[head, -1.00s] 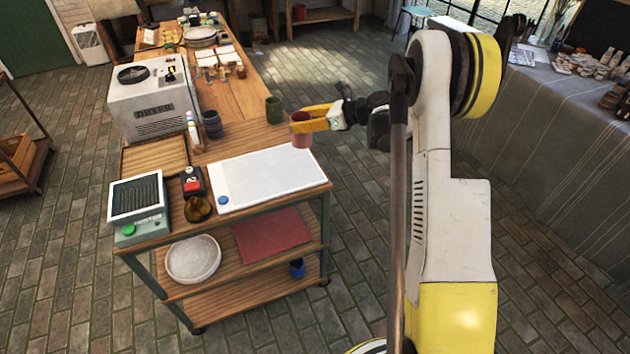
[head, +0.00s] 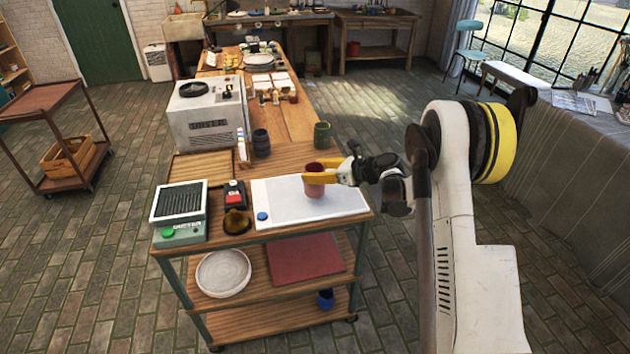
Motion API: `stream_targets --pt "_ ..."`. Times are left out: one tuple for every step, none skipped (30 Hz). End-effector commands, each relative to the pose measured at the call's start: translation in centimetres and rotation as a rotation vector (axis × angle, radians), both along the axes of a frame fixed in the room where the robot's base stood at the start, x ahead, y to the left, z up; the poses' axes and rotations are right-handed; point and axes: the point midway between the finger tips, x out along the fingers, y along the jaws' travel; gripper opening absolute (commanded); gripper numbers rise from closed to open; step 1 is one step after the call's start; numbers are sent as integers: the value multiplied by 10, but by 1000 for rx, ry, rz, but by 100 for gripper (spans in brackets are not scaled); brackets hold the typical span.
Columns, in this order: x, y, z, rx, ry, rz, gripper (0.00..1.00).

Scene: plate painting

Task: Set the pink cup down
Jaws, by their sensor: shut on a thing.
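The pink cup (head: 314,188) is upright over the white board (head: 345,207) on top of the wooden cart. My gripper (head: 322,173) reaches in from the right with its yellow fingers shut on the cup near its upper part. The cup's base appears at or just above the board's surface; I cannot tell whether it touches. The fingers hide part of the cup's side.
A green cup (head: 322,134) and a dark cup (head: 261,143) stand behind the board. Left of it are a red-and-black device (head: 234,194), a brown bowl (head: 236,222) and a green-and-white machine (head: 181,217). The board's front and right parts are clear.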

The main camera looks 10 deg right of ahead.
Motion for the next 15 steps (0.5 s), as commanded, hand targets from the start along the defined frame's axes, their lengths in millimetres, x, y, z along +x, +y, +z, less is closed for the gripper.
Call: stream_targets --pt "0 0 -12 0 0 0 16" --pt "0 0 -17 1 -1 0 16" --pt "0 0 -23 1 -1 0 16" --pt "0 0 -26 1 -1 0 16" --pt "0 0 -28 1 -1 0 16" --pt "0 0 -28 1 -1 0 16" --pt "0 0 -27 1 -1 0 16" --pt "0 0 -26 1 -1 0 16" --pt "0 0 -26 1 -1 0 16" --pt "0 0 -26 1 -1 0 16" --pt "0 0 -26 1 -1 0 16" --pt "0 -1 -26 1 -1 0 16" --pt "0 -1 -27 1 -1 0 16" --pt "0 -1 -28 1 -1 0 16" --pt "0 -1 -30 1 -1 0 16"
